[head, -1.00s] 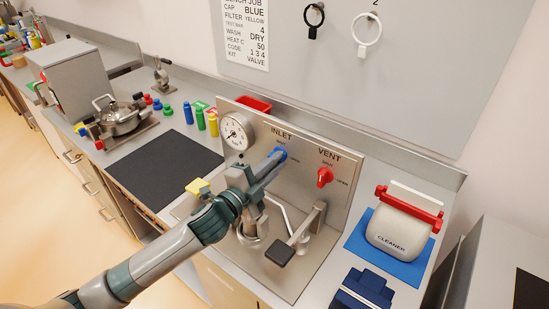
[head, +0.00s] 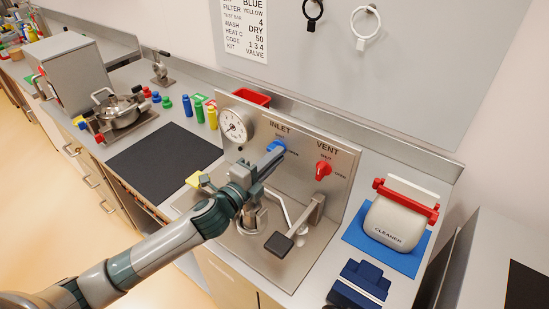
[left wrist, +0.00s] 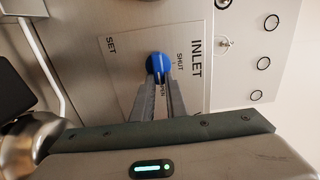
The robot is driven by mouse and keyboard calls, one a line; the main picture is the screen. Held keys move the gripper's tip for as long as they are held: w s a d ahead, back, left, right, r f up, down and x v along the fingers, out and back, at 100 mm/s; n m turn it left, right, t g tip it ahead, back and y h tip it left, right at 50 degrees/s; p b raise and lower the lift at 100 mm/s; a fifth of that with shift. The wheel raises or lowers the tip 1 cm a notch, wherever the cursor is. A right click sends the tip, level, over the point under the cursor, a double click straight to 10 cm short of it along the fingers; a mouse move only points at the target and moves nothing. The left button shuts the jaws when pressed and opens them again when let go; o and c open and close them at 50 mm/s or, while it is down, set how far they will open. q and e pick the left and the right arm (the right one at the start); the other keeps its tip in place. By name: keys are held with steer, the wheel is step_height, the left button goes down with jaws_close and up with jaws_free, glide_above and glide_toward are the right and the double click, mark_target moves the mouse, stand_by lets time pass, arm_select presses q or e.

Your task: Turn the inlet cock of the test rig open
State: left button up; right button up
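The inlet cock is a blue knob (head: 277,146) on the steel panel of the test rig (head: 300,195), under the word INLET. My left gripper (head: 268,163) reaches it from the front. In the left wrist view the knob (left wrist: 158,65) shows beyond the fingertips (left wrist: 160,82), with one finger on each side of its handle. The fingers look closed on the handle, whose narrow end lies toward the OPEN mark. The SHUT mark is clear beside the knob; the fingers partly hide the OPEN mark. My right gripper is not in view.
A red vent cock (head: 323,170) sits to the right on the same panel, and a gauge (head: 233,126) to the left. A black-padded lever (head: 279,244) stands in front. A cleaner container (head: 396,222) is at the right. The dark mat (head: 165,163) is bare.

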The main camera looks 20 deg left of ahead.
arm_select(q)
steer(key=o, duration=0.4)
steer(key=b+v, duration=0.5)
steer(key=v, duration=1.2)
steer(key=shift+s+b, duration=0.2)
steer(key=shift+b, duration=0.15)
steer(key=shift+a, duration=0.1)
